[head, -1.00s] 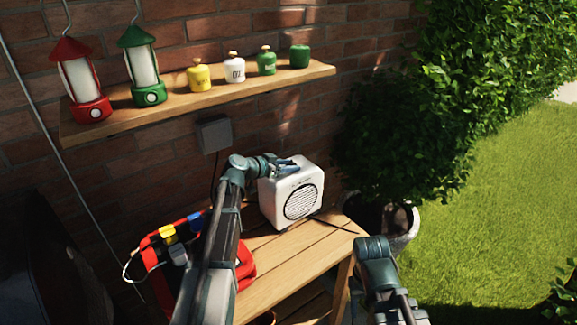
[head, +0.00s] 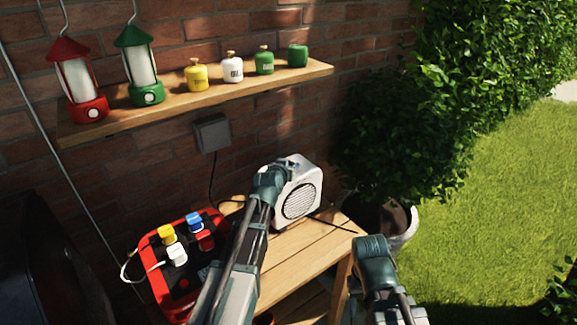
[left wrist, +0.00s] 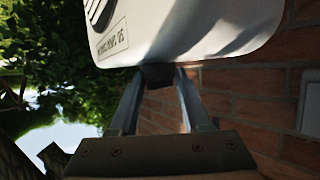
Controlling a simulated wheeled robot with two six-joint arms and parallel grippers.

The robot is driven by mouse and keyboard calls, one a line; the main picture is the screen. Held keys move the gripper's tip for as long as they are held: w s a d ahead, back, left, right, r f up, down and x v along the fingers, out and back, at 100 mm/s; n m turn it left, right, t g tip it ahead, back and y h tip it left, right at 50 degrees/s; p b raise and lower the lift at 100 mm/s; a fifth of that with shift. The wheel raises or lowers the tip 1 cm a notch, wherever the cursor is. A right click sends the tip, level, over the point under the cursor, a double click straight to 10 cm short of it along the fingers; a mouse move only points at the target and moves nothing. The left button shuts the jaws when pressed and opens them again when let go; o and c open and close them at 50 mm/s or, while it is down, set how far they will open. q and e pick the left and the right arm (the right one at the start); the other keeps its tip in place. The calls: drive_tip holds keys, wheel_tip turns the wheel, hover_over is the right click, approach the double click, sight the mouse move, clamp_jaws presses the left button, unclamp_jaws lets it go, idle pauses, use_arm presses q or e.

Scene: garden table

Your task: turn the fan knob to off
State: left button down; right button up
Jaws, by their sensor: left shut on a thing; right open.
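The fan (head: 301,198), a white box with a round grille, stands at the back of the wooden table. Its white body (left wrist: 190,25) fills the top of the left wrist view, with small lettering on one face. My left gripper (left wrist: 157,78) is shut on the small dark knob (left wrist: 157,73) at the fan's edge. In the head view my left wrist covers the fan's left side and hides the knob, so its setting cannot be read. My right gripper (head: 362,300) is open, low in front of the table's right end; its fingers are hard to make out.
A red box (head: 182,285) with coloured plugs and a white cable stands left on the table (head: 290,258). A shelf (head: 200,102) above carries two lanterns and several small canisters. A wall box (head: 212,133) has a cable running down.

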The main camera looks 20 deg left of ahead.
use_arm(q)
drive_tip(key=shift+n+y, duration=0.6)
drive_tip(key=shift+y, duration=0.1)
drive_tip(key=shift+c, duration=1.8)
unclamp_jaws()
drive_tip(key=shift+s, duration=0.15)
drive_tip(key=p+v, duration=0.5)
drive_tip(key=v, duration=0.8)
drive_tip(key=shift+s+r, duration=0.2)
drive_tip(key=shift+d, duration=0.1)
drive_tip(key=s+d+f+m+g+h, duration=0.1)
drive_tip(key=s+d+f+m+g, duration=0.2)
drive_tip(key=s+d+f+g, duration=0.55)
drive_tip(key=s+d+f+m+g, duration=0.1)
drive_tip(key=s+d+f+g, duration=0.1)
drive_tip(key=s, duration=0.5)
drive_tip(key=s+d+f+m+g, duration=0.1)
drive_tip(key=s+d+f+g, duration=0.2)
drive_tip(key=s+d, duration=0.2)
drive_tip(key=s, duration=0.2)
drive_tip(key=shift+s+d+y, duration=0.2)
drive_tip(key=shift+s+y, duration=0.1)
